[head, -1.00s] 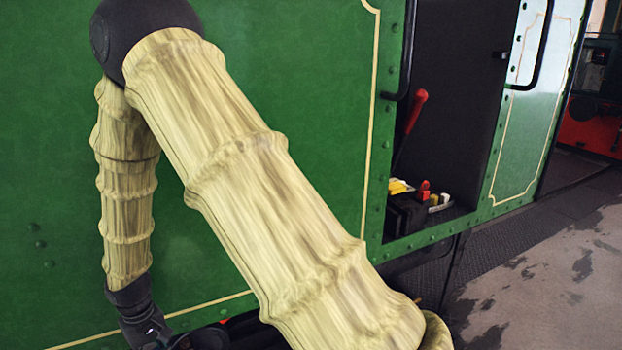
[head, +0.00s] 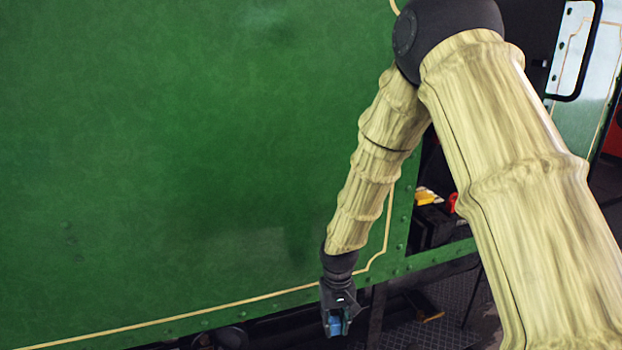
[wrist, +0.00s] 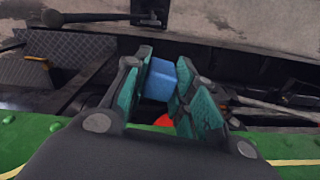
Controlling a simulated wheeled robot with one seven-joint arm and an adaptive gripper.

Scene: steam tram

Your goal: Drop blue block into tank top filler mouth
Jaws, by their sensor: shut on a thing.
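The blue block (wrist: 160,80) is held between the teal-padded fingers of my gripper (wrist: 168,92) in the wrist view. In the head view, my gripper (head: 338,316) hangs down at the lower middle, in front of the bottom edge of the green tram side, with the blue block (head: 335,326) showing at its tips. The block's lower part is hidden by the fingers. I do not see the tank top filler mouth in either view.
The green tram side panel (head: 180,180) fills the left of the head view. An open doorway behind my arm shows yellow (head: 428,196) and red items. In the wrist view, a treadplate step (wrist: 50,72) and dark rods lie below the green edge (wrist: 40,140).

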